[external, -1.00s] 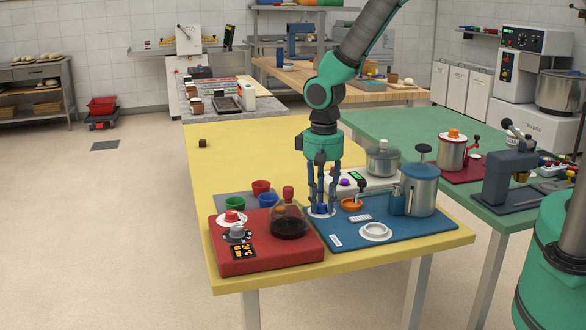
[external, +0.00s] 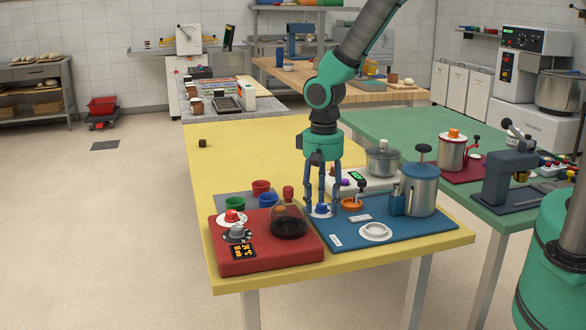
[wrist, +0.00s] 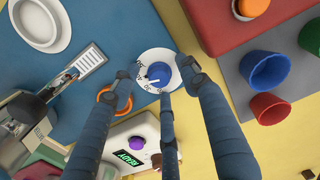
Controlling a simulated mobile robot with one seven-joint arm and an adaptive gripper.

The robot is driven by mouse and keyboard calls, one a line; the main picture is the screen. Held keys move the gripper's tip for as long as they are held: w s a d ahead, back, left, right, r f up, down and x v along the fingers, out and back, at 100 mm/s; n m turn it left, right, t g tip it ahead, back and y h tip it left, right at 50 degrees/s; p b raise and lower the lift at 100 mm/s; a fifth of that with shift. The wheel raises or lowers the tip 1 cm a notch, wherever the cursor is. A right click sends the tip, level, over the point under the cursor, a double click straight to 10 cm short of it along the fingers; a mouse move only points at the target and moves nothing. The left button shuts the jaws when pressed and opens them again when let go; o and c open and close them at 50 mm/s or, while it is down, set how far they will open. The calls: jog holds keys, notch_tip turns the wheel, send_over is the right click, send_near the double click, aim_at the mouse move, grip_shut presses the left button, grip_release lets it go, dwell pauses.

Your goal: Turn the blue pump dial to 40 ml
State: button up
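The blue pump dial (external: 321,209) sits on a round white scale plate at the left back of the blue mat. The gripper is open and holds nothing.
An orange ring (external: 352,204) and a blue-lidded metal pot (external: 420,190) stand right of the dial. A dark-filled flask (external: 289,222) on the red base stands close left. A white unit with a green READY display (wrist: 128,161) is behind. A white ring dish (external: 376,231) lies in front.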

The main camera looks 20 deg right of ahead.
aim_at(322, 203)
jog(key=shift+r, duration=0.1)
notch_tip(322, 203, up, 12)
dwell(0.8)
dwell(0.5)
jog(key=d+r+m+t+y, duration=0.1)
jog(key=d+r+t, duration=0.1)
jog(key=d+r, duration=2.1)
jog(key=s+d+r+t, duration=0.1)
jog(key=s+d+r, duration=0.2)
jog(key=s+d, duration=0.3)
jog(key=s+d+r+t, duration=0.1)
jog(key=s+d+r, duration=0.2)
jog(key=s+d, duration=0.3)
jog(key=s+d+r+m+t+h, duration=0.1)
jog(key=s+d+r, duration=0.2)
jog(key=s+d, duration=0.4)
jog(key=shift+d+t, duration=0.3)
jog(key=shift+d, duration=0.55)
